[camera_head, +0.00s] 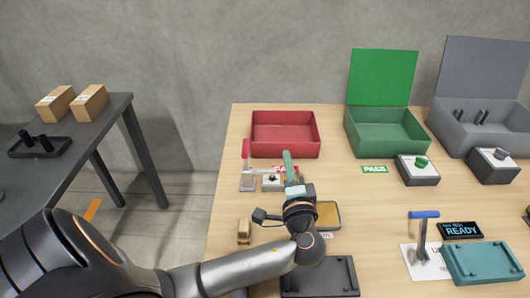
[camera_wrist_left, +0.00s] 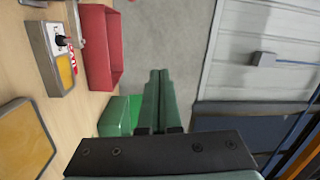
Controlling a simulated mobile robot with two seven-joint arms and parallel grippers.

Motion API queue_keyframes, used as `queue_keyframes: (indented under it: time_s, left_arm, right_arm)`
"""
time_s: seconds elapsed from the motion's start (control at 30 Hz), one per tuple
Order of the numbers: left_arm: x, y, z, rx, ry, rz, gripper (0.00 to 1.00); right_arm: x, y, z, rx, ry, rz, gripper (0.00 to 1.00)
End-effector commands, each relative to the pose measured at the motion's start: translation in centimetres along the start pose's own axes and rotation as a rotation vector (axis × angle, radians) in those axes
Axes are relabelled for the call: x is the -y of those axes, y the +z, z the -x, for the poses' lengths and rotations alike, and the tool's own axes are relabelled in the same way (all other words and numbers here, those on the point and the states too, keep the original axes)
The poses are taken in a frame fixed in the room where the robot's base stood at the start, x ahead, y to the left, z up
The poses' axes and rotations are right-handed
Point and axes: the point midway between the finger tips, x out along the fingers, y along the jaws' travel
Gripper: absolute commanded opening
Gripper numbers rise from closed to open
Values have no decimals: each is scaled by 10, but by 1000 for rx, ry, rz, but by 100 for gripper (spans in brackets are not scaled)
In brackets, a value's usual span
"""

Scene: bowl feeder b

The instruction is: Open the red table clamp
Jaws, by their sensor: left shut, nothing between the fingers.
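The red table clamp (camera_head: 246,149) stands near the left edge of the wooden table, in front of the red bin. Its red handle points upright above a small metal base. My left gripper (camera_head: 287,155) is to the right of the clamp and apart from it. Its green fingers are shut with nothing between them; they also show in the left wrist view (camera_wrist_left: 159,75). I cannot clearly make out the clamp's handle in the left wrist view. My right gripper is not in view.
A small switch box (camera_head: 270,181) sits right beside the clamp, partly behind my gripper. The red bin (camera_head: 285,149) and green box (camera_head: 385,140) stand behind. A tan block (camera_head: 244,230) and a dark tray (camera_head: 339,277) lie nearer. The table's left edge is close to the clamp.

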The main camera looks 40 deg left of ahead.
Motion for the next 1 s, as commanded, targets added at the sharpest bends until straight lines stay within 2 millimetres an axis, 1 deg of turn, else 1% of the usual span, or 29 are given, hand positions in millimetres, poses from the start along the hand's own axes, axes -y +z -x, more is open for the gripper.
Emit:
queue_keyframes:
  time_s: [0.03, 0.1, 0.2, 0.33, 0.67, 0.77, 0.87, 0.93, 1.0]
  left_arm:
    - [-7, 8, 5, 43, 26, 9, 0]
    - [-14, 17, 9, 94, 53, 19, 0]
    - [-20, 26, 14, 140, 76, 26, 0]
    - [-23, 30, 16, 163, 86, 29, 0]
    - [-23, 30, 15, 162, 84, 28, 0]
    - [-23, 31, 7, 161, 82, 27, 0]
    - [-24, 34, -7, 162, 80, 27, 0]
    - [-26, 36, -20, 162, 79, 27, 0]
    - [-27, 39, -36, 163, 79, 27, 0]
  right_arm:
    - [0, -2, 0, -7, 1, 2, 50]
    - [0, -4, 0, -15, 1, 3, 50]
    - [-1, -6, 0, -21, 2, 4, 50]
    - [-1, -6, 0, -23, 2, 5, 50]
    - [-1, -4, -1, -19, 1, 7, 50]
    - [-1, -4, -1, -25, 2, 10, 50]
    - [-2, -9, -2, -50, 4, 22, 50]
    - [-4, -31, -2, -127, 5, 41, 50]
    - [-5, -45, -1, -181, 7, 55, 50]
